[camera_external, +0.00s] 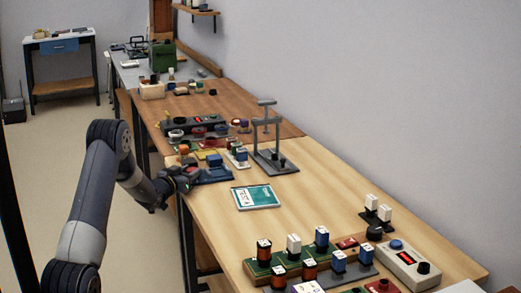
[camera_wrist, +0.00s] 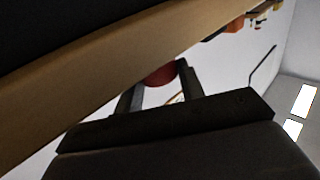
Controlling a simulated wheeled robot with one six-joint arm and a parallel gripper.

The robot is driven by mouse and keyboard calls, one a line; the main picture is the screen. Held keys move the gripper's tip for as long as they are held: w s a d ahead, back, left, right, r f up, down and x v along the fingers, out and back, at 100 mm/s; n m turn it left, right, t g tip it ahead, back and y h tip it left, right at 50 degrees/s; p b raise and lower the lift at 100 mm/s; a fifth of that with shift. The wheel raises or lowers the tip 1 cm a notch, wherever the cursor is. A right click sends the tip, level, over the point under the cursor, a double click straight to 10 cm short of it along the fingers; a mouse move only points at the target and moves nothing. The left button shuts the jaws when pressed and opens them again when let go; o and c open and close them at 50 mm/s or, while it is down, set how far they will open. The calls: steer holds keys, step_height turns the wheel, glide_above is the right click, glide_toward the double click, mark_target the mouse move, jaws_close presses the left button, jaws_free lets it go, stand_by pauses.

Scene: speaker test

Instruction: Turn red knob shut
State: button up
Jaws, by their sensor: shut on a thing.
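The red knob (camera_wrist: 161,75) shows in the wrist view as a rounded dark red shape beside the table edge. My gripper (camera_wrist: 155,78) has one finger on each side of the knob and is shut on it. In the external view my gripper (camera_external: 190,177) is at the left edge of the wooden table (camera_external: 330,222), beside a blue device (camera_external: 214,171). The knob cannot be made out there, as my gripper hides that spot. How far the knob is turned cannot be told.
A grey stand (camera_external: 268,140) rises behind the blue device. A teal and white booklet (camera_external: 255,197) lies in front of it on the table. Several small blocks and a grey control box (camera_external: 403,262) stand at the near end. The floor left of the table is clear.

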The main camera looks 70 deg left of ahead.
steer(key=shift+s+a+r+m+t+h+p, duration=0.1)
steer(key=shift+a+r+m+t+h+p, duration=0.1)
steer(key=shift+m+t+h, duration=0.6)
steer(key=shift+a+r+m+t+h+p, duration=0.15)
steer(key=shift+m+t+h, duration=0.35)
steer(key=shift+h, duration=0.6)
steer(key=shift+f+m+t+h+p, duration=0.2)
steer(key=shift+m+t+h+p, duration=0.2)
steer(key=shift+m+h, duration=0.9)
steer(key=o, duration=1)
steer(key=shift+f, duration=0.1)
steer(key=shift+s, duration=0.1)
